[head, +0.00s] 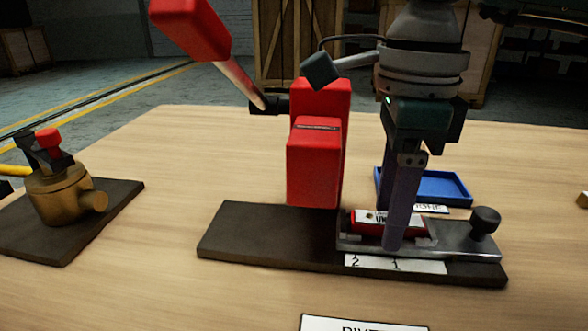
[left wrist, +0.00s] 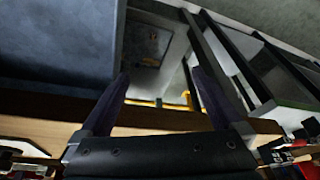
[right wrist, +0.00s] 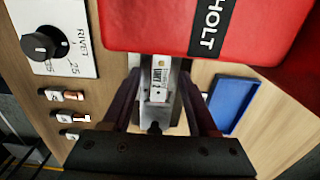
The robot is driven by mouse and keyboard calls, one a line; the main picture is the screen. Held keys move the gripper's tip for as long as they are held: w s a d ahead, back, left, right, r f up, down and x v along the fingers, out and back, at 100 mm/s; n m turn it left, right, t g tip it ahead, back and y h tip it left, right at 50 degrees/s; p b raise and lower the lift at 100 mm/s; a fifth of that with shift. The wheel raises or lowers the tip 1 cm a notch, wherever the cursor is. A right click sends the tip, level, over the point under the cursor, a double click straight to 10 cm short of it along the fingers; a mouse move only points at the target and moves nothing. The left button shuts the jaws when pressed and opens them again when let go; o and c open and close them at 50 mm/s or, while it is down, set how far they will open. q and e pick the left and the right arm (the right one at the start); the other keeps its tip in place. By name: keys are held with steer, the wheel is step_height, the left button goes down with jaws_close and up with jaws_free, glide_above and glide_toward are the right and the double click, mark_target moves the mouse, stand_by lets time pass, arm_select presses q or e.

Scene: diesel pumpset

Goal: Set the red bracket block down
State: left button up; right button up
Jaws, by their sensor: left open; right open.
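The red bracket block (head: 415,228), a small red piece with a white label on top, sits in the grey metal fixture (head: 455,243) on a dark base plate (head: 265,235). My right gripper (head: 395,243) points down at it, with fingers open and reaching to its level. One finger hides part of the block in the head view. In the right wrist view the block's white label (right wrist: 159,78) lies between the open fingers (right wrist: 160,85); I cannot tell whether they touch it. My left gripper (left wrist: 160,88) is open and empty, away from the table's middle, and shows only in its wrist view.
A red press (head: 315,165) with a long red-ended lever (head: 190,28) stands just left of my right gripper. A blue tray (head: 430,187) lies behind the fixture. A brass part (head: 62,193) sits on a dark board at left. A black dial (right wrist: 42,46) shows in the right wrist view.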

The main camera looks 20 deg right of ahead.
step_height(320, 180, up, 12)
steer(key=p, duration=0.1)
steer(key=shift+r, duration=0.2)
stand_by(0.6)
